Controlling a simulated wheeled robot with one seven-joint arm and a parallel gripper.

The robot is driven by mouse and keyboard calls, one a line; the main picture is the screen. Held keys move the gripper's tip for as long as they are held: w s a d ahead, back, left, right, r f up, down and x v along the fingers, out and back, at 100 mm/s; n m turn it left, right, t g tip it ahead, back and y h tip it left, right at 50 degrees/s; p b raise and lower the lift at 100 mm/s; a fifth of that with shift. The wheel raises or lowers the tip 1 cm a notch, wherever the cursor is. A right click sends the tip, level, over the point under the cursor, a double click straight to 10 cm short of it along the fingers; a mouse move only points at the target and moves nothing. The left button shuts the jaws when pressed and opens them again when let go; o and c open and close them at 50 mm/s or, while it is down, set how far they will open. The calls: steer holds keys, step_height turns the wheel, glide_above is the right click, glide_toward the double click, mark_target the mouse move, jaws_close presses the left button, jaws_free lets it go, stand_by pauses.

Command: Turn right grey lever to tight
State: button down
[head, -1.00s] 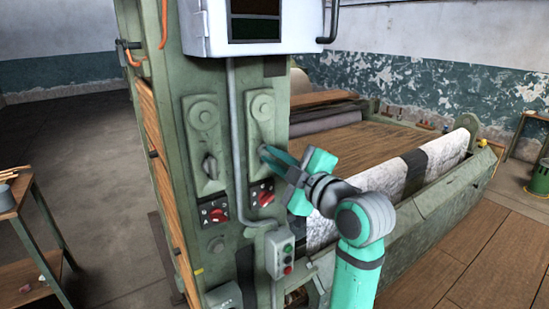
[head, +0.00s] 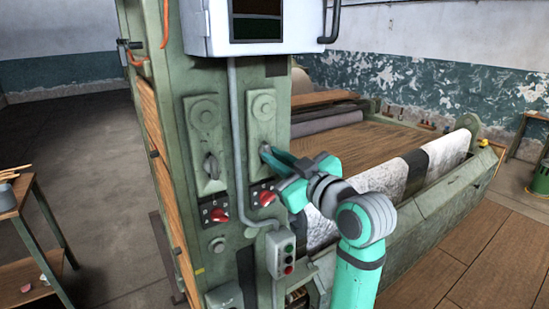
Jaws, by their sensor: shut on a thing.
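The right grey lever is mostly hidden behind my gripper's fingers; a small dark bit of it shows near their tips. It sits low on the right green plate (head: 263,120), which has a round boss above. My gripper (head: 267,153) reaches in from the right and is shut on the lever. The left grey lever (head: 210,166) stands about upright on the left plate (head: 204,115). Any tight mark beside the right lever is too small to read.
Red knobs (head: 218,214) sit on black panels below both plates. A grey conduit (head: 236,150) runs between the plates to a push-button box (head: 281,254). A white cabinet (head: 262,25) hangs above. A fabric roll (head: 440,155) lies behind my arm at right.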

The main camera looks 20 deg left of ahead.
steer(key=shift+m, duration=1.9)
steer(key=shift+d, duration=0.1)
steer(key=c, duration=1.8)
jaws_free()
steer(key=shift+v, duration=5.4)
steer(key=shift+f+m, duration=0.1)
steer(key=shift+m, duration=0.2)
